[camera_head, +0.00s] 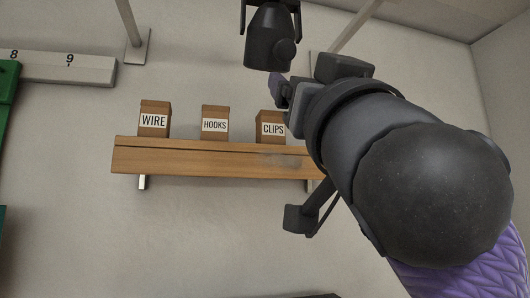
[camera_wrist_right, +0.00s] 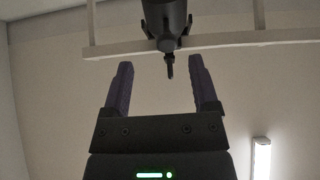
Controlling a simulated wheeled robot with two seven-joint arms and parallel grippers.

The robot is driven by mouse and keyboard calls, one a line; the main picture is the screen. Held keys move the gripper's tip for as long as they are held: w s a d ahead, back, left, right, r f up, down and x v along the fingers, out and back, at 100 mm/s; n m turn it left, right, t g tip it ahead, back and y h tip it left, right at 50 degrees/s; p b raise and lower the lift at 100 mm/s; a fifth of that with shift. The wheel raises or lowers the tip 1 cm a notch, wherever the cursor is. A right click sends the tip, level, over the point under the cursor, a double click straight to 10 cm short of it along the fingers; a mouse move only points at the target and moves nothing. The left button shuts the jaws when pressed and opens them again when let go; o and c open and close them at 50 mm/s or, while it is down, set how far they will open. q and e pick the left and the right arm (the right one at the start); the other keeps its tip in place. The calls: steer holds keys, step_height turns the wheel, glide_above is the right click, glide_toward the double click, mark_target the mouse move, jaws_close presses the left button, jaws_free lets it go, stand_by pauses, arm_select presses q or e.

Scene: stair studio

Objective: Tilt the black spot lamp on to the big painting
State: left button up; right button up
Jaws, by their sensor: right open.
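The black spot lamp (camera_head: 270,40) hangs at the top of the head view, held by a bracket with a side knob. In the right wrist view the lamp (camera_wrist_right: 165,18) is at the top centre, and a thin dark stub (camera_wrist_right: 170,66) points down from it. My right gripper (camera_wrist_right: 160,65) is open and empty, its two purple fingers pointing up toward the lamp. The stub lines up with the gap between the fingertips; I cannot tell how deep it reaches. In the head view the right gripper (camera_head: 278,88) is just below the lamp, mostly hidden by my arm. I cannot make out the big painting.
A wooden shelf (camera_head: 200,158) on the wall carries boxes labelled WIRE (camera_head: 154,120), HOOKS (camera_head: 215,123) and CLIPS (camera_head: 271,127). A pale rail (camera_wrist_right: 240,40) runs behind the lamp. A lit tube (camera_wrist_right: 261,158) is at lower right. A numbered pale beam (camera_head: 65,67) is at left.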

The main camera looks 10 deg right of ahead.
mark_target(286, 51)
steer(key=shift+t, duration=0.3)
steer(key=w+r+p, duration=0.1)
steer(key=r+p, duration=0.1)
steer(key=w+r+p, duration=0.1)
steer(key=r+p, duration=0.1)
steer(key=r, duration=0.1)
steer(key=w+r+p, duration=0.2)
steer(key=p, duration=0.1)
steer(key=shift+a+r, duration=0.25)
steer(key=shift+a, duration=0.1)
steer(key=shift+w+r, duration=0.2)
steer(key=shift+w, duration=0.35)
steer(key=shift+f, duration=0.1)
jaws_close()
